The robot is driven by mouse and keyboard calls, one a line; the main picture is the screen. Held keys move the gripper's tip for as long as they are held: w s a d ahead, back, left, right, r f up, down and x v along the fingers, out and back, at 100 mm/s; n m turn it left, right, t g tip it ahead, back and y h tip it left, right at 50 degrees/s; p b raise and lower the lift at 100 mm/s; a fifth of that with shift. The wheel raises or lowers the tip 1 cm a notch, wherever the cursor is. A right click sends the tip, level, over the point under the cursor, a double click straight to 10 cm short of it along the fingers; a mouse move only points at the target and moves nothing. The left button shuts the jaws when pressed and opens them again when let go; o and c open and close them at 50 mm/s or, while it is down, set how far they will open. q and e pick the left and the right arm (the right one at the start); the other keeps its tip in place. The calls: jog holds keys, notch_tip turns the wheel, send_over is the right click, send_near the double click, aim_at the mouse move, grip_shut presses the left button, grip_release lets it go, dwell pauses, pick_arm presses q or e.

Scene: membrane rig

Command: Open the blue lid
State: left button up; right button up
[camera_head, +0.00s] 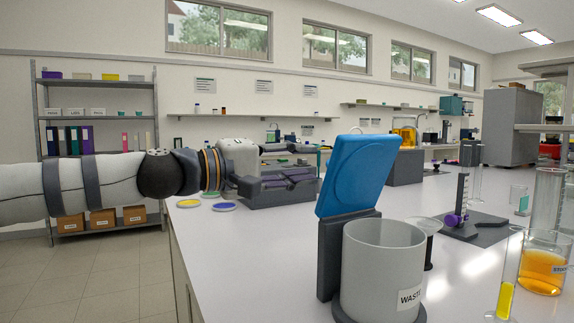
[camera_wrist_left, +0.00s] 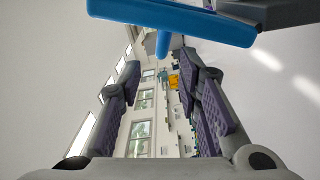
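The blue lid (camera_head: 355,172) stands raised, tilted up on a dark hinge post (camera_head: 330,255) behind the grey-white bin labelled WASTE (camera_head: 383,260). The mouth of the bin is uncovered. My left gripper (camera_head: 314,170) reaches in from the left, just left of the lid. Its purple-padded fingers are spread with nothing between them. In the left wrist view, the open fingers (camera_wrist_left: 160,68) show below the blue lid (camera_wrist_left: 175,20), which crosses the top of the picture. I cannot tell whether the gripper touches the lid. My right gripper is not in view.
A beaker of orange liquid (camera_head: 543,265) and a cylinder with yellow liquid (camera_head: 506,285) stand right of the bin. A dark stand (camera_head: 462,215) is behind them. Coloured discs (camera_head: 223,206) lie at the bench's left edge. Bench left of the bin is clear.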

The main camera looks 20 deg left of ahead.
pick_arm(q)
jog(key=v, duration=0.4)
jog(key=shift+s+a, duration=0.15)
jog(key=shift+s, duration=0.05)
